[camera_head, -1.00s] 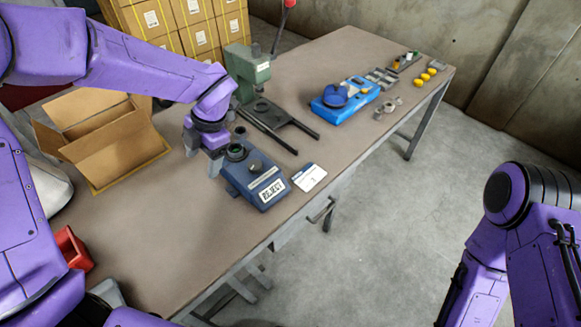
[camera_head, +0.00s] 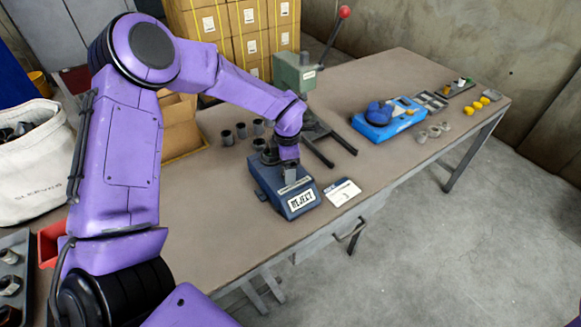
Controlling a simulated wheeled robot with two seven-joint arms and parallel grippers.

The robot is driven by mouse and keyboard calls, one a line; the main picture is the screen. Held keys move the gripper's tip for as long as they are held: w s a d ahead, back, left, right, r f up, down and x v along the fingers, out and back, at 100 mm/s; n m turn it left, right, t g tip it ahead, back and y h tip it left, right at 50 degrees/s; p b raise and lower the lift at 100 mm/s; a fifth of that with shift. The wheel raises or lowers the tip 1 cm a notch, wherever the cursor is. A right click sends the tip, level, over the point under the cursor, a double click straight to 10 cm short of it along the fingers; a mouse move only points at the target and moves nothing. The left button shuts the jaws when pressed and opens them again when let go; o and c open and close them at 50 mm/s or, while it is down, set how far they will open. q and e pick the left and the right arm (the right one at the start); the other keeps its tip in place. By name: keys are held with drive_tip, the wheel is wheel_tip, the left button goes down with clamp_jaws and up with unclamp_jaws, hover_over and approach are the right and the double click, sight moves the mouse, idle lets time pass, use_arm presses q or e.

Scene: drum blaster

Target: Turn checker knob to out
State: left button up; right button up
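The checker (camera_head: 272,192) is a dark blue box on the table, with a white label reading REJECT (camera_head: 302,199) on its front. My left gripper (camera_head: 285,168) points down over the top of the checker, with a grey finger at its upper face. The knob is hidden behind the gripper, so I cannot tell its setting or whether the fingers touch it. The gap between the fingers cannot be made out. My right gripper is out of view.
Behind is a green press (camera_head: 293,72) with a red-knobbed lever. A blue device (camera_head: 385,122) stands farther right. Bare table (camera_head: 215,215) lies in front.

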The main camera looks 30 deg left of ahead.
use_arm(q)
drive_tip(key=shift+f, duration=0.15)
drive_tip(key=c, duration=1.1)
drive_tip(key=shift+o, duration=0.3)
drive_tip(key=shift+d+f, duration=0.1)
drive_tip(key=shift+d, duration=0.2)
drive_tip(key=shift+a+f, duration=0.1)
drive_tip(key=shift+a, duration=0.15)
drive_tip(key=shift+s+a, duration=0.1)
drive_tip(key=shift+s, duration=0.05)
drive_tip(key=o, duration=1)
drive_tip(key=shift+s, duration=0.1)
drive_tip(key=shift+o, duration=0.2)
drive_tip(key=shift+a, duration=0.1)
